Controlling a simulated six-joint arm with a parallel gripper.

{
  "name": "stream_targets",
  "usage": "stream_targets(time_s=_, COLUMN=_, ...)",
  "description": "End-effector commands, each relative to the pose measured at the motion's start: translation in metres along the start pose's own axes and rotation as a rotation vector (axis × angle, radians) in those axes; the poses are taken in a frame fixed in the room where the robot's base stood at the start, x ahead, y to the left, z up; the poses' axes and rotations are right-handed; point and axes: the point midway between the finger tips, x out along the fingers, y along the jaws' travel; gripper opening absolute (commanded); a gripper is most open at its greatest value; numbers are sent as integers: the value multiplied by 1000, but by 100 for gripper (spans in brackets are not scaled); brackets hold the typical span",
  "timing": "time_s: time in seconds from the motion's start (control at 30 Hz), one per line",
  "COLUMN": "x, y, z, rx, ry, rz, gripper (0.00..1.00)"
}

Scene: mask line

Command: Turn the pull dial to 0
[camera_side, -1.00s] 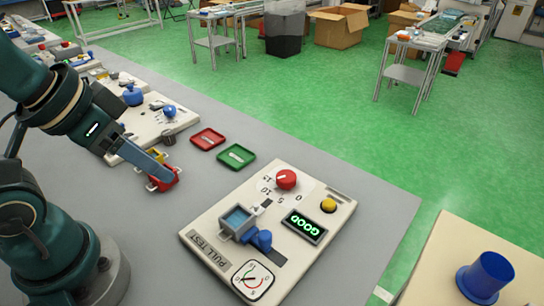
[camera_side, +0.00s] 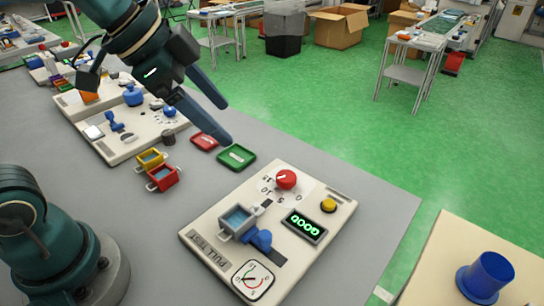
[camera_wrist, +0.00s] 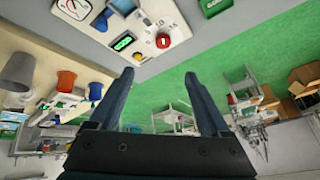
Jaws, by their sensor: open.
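The pull dial is a red round knob (camera_side: 286,179) with a white mark, on the cream PULL TEST panel (camera_side: 222,205). The figures 15, 10, 5 and 0 curve around its left and near sides. The mark seems to lie toward the 15 side, but it is small. In the wrist view the red knob (camera_wrist: 163,40) is beyond the fingers, near the top middle. My gripper (camera_side: 227,124) is open and empty, raised above the table to the upper left of the dial, apart from it. Its two spread fingers show in the wrist view (camera_wrist: 158,78).
The panel also bears a lit GOOD display (camera_side: 304,226), a yellow button (camera_side: 328,205), a blue clamp (camera_side: 262,240) and a gauge (camera_side: 253,280). Green (camera_side: 236,158) and red (camera_side: 204,141) trays lie up-left of it. Red (camera_side: 163,178) and yellow (camera_side: 151,160) bins stand farther left.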

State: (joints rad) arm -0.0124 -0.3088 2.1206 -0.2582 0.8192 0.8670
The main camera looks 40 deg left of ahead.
Motion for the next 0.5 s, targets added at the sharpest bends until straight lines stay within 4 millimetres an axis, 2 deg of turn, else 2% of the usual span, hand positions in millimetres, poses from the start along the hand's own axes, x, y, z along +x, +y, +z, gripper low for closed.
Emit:
stream_targets(time_s=0.1, x=25, y=-14, z=-20, rx=97, ry=-3, rz=56, gripper=81)
stream_targets(time_s=0.23, x=57, y=-27, z=-34, rx=180, ry=-4, rz=114, gripper=81)
stream_targets(time_s=0.37, x=94, y=-35, z=-38, rx=222, ry=-14, rz=174, gripper=81)
stream_targets(time_s=0.5, x=131, y=-38, z=-33, rx=209, ry=-42, rz=234, gripper=81)
